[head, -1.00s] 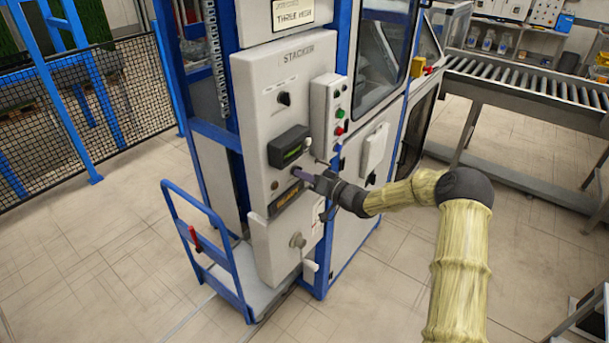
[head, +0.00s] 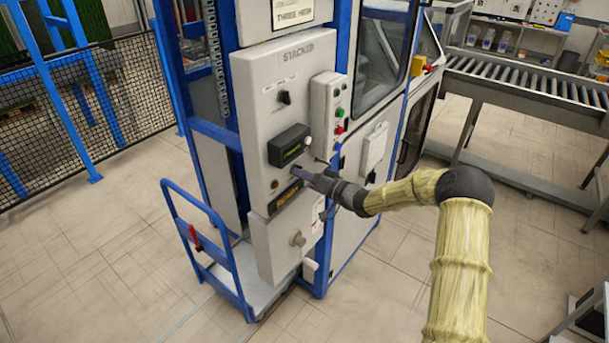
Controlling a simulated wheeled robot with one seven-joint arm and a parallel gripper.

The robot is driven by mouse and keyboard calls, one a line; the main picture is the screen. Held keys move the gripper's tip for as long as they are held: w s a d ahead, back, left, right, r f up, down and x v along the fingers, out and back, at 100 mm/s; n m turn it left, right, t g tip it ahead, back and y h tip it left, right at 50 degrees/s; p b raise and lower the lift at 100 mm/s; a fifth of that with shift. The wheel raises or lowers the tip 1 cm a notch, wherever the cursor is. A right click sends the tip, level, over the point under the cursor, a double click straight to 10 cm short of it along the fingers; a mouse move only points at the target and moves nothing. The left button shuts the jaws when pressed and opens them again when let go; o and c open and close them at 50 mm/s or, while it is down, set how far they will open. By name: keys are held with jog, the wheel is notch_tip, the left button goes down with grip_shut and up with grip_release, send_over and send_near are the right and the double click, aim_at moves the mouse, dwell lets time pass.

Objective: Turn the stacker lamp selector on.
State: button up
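The grey stacker panel (head: 250,82) stands upright in a blue frame, with "STACKER" lettered at its top. A black rotary knob (head: 284,97) sits on the upper panel under small labels too fine to read. My gripper (head: 297,171) is at the lower panel, just below a black display box (head: 289,145). Its fingertips are at or very close to the panel face. They cover whatever lies behind them, so I cannot tell whether they hold a control. I cannot read which control is the lamp selector.
A button box (head: 329,105) with green and red buttons is on the panel's right. A blue trolley (head: 205,245) stands at the left. A roller conveyor (head: 530,88) is at the back right. Open floor lies in front.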

jog(key=b+v, duration=0.4)
jog(key=v, duration=1.3)
jog(key=shift+b, duration=0.35)
jog(key=s+d+f+m+g+h, duration=0.1)
jog(key=s+g+h, duration=0.3)
jog(key=s, duration=0.9)
jog(key=s+d+f+m+g+h, duration=0.1)
jog(key=s+g+h, duration=0.3)
jog(key=s+h, duration=0.6)
jog(key=s, duration=0.4)
jog(key=shift+s+d+f+m+h, duration=0.2)
jog(key=shift+s+d+m+h, duration=0.1)
jog(key=shift+m, duration=0.1)
